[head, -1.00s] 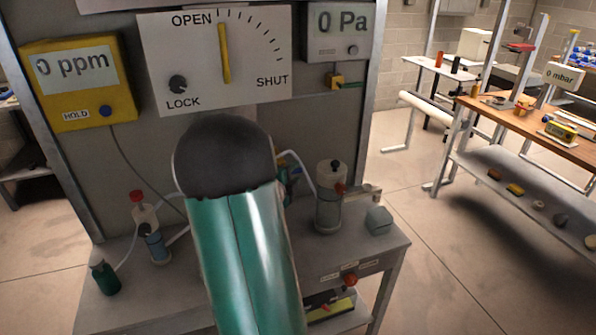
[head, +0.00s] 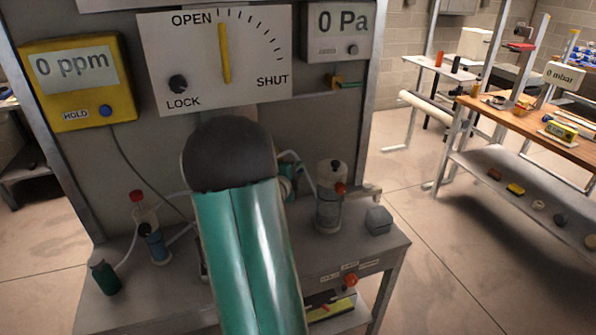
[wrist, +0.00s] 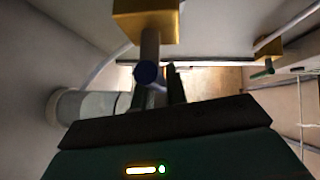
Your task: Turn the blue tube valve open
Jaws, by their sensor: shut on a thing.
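In the wrist view, a blue-ended grey stem (wrist: 147,72) hangs from a brass block (wrist: 147,20); I take it for the blue tube valve. My gripper (wrist: 158,88) has its dark fingers at the blue end and is shut on it, though the exact contact is partly hidden. In the head view my own arm hides the gripper and this valve. A white dial panel (head: 265,50) above carries OPEN, SHUT and LOCK marks. Its yellow pointer (head: 225,53) stands nearly upright, close to OPEN.
A green-handled valve (wrist: 263,73) sits at the right in the wrist view. A clear jar (head: 328,212) and a grey block (head: 379,220) stand right of my arm on the bench; a red-capped bottle (head: 150,235) stands left. Open floor lies to the right.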

